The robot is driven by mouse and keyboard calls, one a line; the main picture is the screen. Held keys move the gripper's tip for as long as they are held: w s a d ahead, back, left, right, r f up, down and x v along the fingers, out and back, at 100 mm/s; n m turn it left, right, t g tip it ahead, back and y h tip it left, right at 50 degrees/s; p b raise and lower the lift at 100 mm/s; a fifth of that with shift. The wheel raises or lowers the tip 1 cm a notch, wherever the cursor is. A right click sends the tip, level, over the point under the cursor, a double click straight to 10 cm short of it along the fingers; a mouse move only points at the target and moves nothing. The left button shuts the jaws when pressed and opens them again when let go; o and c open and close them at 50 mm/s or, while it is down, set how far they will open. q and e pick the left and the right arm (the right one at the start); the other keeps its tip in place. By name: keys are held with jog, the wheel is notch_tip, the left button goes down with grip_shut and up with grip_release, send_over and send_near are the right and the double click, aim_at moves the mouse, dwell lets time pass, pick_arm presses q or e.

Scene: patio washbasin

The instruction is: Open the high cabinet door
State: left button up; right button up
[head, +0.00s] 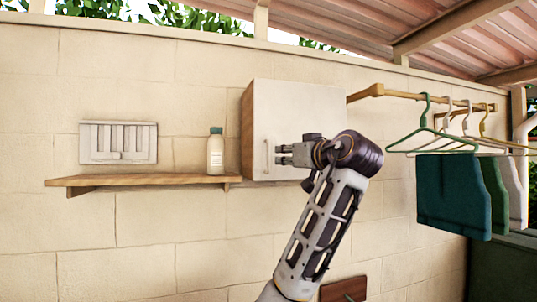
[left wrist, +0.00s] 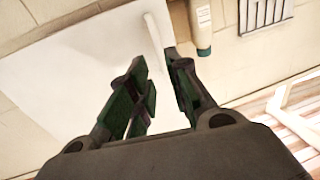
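The high cabinet (head: 300,100) hangs on the wall, with a white door and a wooden left side. Its door looks shut. A slim upright handle (head: 266,158) is at the door's lower left; it also shows in the left wrist view as a pale bar (left wrist: 156,35). My left gripper (head: 279,155) is at the handle, pointing left across the door front. In the left wrist view its two dark green fingers (left wrist: 163,68) are apart, with the bar at the gap between their tips. I cannot tell whether they touch it. My right gripper is out of view.
A wooden shelf (head: 140,181) with a bottle (head: 215,153) is left of the cabinet, close to its side. A white vent (head: 117,143) is on the wall above the shelf. A rail (head: 420,95) with hangers and cloths (head: 447,190) stands out at the right.

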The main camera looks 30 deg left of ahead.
aim_at(269, 155)
pick_arm(q)
jog(key=p+x, duration=0.2)
jog(key=x, duration=0.6)
jog(key=shift+w+a+p, duration=0.2)
jog(key=shift+a+p, duration=0.15)
jog(key=shift+p, duration=0.05)
jog(key=shift+x, duration=0.8)
grip_shut()
